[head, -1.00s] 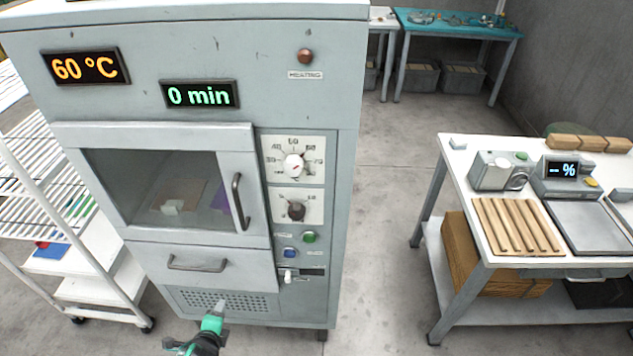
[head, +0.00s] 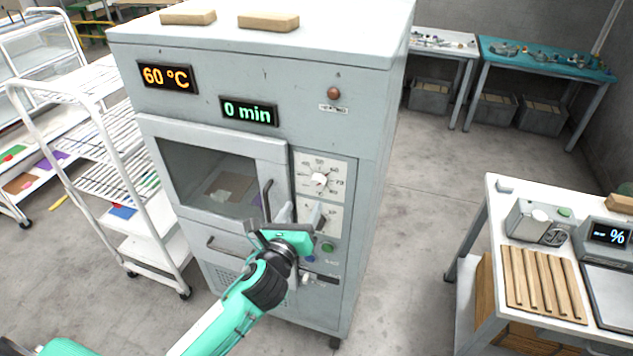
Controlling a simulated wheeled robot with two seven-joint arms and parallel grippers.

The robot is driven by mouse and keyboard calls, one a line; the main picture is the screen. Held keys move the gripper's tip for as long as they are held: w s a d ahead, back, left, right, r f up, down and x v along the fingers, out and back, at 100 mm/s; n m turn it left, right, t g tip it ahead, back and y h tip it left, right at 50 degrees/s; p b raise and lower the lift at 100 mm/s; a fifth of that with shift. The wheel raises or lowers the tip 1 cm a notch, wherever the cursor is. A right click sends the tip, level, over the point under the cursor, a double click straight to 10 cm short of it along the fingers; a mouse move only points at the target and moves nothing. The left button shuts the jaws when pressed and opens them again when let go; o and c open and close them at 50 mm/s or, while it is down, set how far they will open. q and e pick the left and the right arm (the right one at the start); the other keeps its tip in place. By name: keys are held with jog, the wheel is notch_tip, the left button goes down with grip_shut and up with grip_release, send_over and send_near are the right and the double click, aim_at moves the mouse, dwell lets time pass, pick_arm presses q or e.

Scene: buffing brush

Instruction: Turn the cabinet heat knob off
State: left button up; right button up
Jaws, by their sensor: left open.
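The grey cabinet (head: 375,130) stands in the middle, with its display (head: 167,77) reading 60 °C and a second display (head: 248,111) reading 0 min. The white heat knob (head: 319,179) sits on a numbered dial plate at the upper right of the front. My left gripper (head: 301,210) is open and empty in front of the cabinet, its fingertips just below the heat knob in the picture. It partly covers the lower dial plate (head: 334,216) and hides most of its dark knob. Whether the fingers touch the panel I cannot tell. My right gripper is not in view.
The door handle (head: 267,200) is close left of my left gripper. A green button (head: 327,247) lies below it. A small red-brown lamp (head: 334,93) is above the dials. A white rack (head: 140,215) stands left, and a white workbench (head: 492,213) right, with open floor between it and the cabinet.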

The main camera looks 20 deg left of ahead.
aim_at(316, 185)
pick_arm(q)
jog(key=w+p, duration=0.1)
jog(key=w, duration=0.2)
jog(key=w+p, duration=0.1)
jog(key=w, duration=0.5)
jog(key=shift+w+d+p, duration=0.1)
jog(key=shift+d+p, duration=0.15)
jog(key=shift+p, duration=0.15)
jog(key=c, duration=1)
